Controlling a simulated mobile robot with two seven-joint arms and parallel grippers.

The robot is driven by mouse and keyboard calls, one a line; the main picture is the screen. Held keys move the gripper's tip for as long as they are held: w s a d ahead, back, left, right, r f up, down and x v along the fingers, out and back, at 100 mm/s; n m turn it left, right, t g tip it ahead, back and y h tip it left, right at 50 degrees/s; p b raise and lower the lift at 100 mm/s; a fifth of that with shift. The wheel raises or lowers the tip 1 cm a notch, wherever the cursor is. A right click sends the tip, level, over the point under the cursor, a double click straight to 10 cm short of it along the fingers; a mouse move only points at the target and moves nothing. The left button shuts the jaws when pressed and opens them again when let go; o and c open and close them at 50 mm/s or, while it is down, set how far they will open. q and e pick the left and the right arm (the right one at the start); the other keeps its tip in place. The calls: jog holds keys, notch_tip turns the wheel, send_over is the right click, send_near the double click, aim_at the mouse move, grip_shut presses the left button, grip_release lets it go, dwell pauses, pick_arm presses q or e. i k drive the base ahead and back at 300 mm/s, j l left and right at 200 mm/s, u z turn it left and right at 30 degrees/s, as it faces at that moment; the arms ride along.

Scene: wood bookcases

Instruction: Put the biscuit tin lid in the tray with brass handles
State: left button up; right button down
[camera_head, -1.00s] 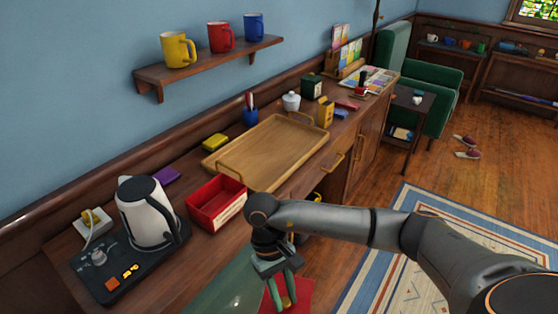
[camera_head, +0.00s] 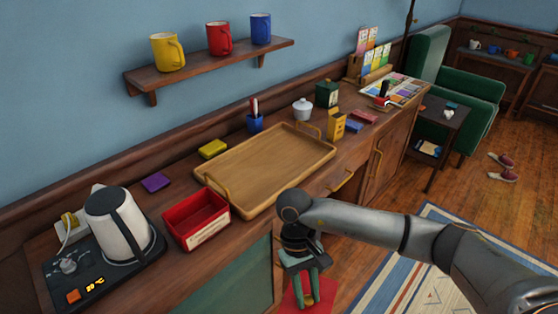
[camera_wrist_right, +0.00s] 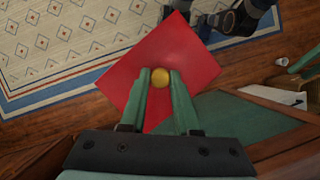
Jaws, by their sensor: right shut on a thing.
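The biscuit tin lid is a red square plate with a round brass knob; it shows in the head view (camera_head: 293,301) at the bottom edge, partly cut off, and in the wrist view (camera_wrist_right: 130,92). My right gripper (camera_head: 309,299) is shut on its knob, with green fingers on both sides in the wrist view (camera_wrist_right: 160,77). The lid hangs in front of the cabinet, lower in the picture than the tray. The wooden tray with brass handles (camera_head: 265,165) lies empty on the cabinet top. My left gripper is not in view.
A red open box (camera_head: 196,219) stands left of the tray, with a kettle (camera_head: 118,224) farther left. A yellow item (camera_head: 213,149), a blue pen cup (camera_head: 255,122), a white lidded pot (camera_head: 303,108) and a yellow box (camera_head: 335,126) surround the tray's back and right.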

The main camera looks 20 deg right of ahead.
aim_at(289, 151)
jog(key=i+l, duration=0.1)
jog(key=l, duration=0.55)
jog(key=i+l, duration=0.1)
jog(key=l, duration=1.15)
jog(key=i+l, duration=0.15)
jog(key=l, duration=0.5)
jog(key=i+l, duration=0.1)
jog(key=l, duration=0.5)
jog(key=l+u, duration=0.25)
jog(key=l, duration=0.45)
